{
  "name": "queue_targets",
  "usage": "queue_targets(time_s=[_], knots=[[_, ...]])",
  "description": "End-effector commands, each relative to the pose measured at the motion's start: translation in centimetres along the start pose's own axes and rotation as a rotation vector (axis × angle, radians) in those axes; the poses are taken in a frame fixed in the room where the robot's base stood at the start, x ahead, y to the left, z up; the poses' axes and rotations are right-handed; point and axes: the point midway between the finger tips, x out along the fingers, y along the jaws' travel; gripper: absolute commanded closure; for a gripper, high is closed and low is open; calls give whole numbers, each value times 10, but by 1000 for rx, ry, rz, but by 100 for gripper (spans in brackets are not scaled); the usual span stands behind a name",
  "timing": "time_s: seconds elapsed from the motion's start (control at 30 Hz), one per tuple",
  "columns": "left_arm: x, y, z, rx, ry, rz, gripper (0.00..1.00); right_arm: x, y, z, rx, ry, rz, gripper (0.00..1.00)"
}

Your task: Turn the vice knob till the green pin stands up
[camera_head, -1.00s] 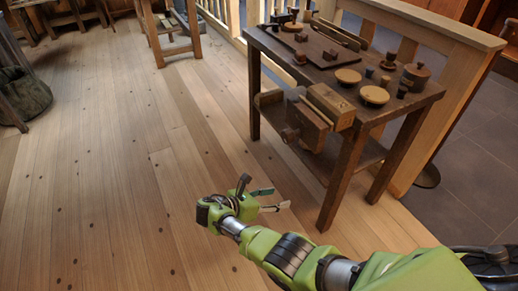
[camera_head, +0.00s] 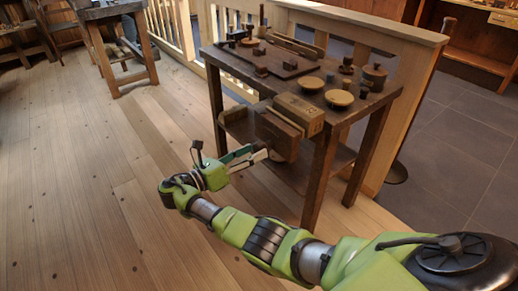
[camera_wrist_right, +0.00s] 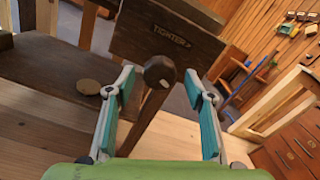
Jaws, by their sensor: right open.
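The wooden vice (camera_head: 299,112) is fixed to the near edge of the workbench. In the right wrist view its front board (camera_wrist_right: 165,35) carries the word "TIGHTEN" and an arrow. The dark round vice knob (camera_wrist_right: 160,70) with a small pale mark sits below the lettering. My right gripper (camera_wrist_right: 160,78) is open, its teal-padded fingers on either side of the knob and apart from it in the picture. In the head view the right gripper (camera_head: 252,156) is beside the vice's front. I cannot make out a green pin. My left gripper is not in view.
The workbench (camera_head: 385,98) holds several small wooden dishes, pots and blocks and has a lower shelf. A wooden railing (camera_head: 360,25) runs behind it. Another bench (camera_head: 110,10) stands at the far left. The plank floor left of my arm is clear.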

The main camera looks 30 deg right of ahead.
Motion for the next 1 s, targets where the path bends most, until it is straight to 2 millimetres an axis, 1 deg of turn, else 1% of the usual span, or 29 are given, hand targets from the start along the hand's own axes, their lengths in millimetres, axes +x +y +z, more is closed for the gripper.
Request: queue_targets(time_s=[0.03, 0.2, 0.33, 0.57, 0.6, 0.67, 0.7, 0.73, 1.0], knots=[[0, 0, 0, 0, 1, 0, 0, 9, -1, -1, 1, 0, -2, 51], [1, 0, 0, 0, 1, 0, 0, 27, 0, -1, 1, 1, 0, 51], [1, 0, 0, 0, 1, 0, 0, 31, 0, -1, 0, 1, 1, 51], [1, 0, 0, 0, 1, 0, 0, 32, 0, -1, 0, 1, 1, 51], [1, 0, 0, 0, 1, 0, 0, 32, 0, -1, 0, 1, 1, 56], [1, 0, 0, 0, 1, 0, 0, 32, 0, -1, 0, 1, 1, 72], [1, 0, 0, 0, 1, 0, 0, 32, 0, -1, 0, 1, 1, 82], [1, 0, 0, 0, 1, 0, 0, 32, 0, -1, 0, 1, 1, 90], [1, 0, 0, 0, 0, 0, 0, 32, 0, 0, 11, 1, 1, 90]])
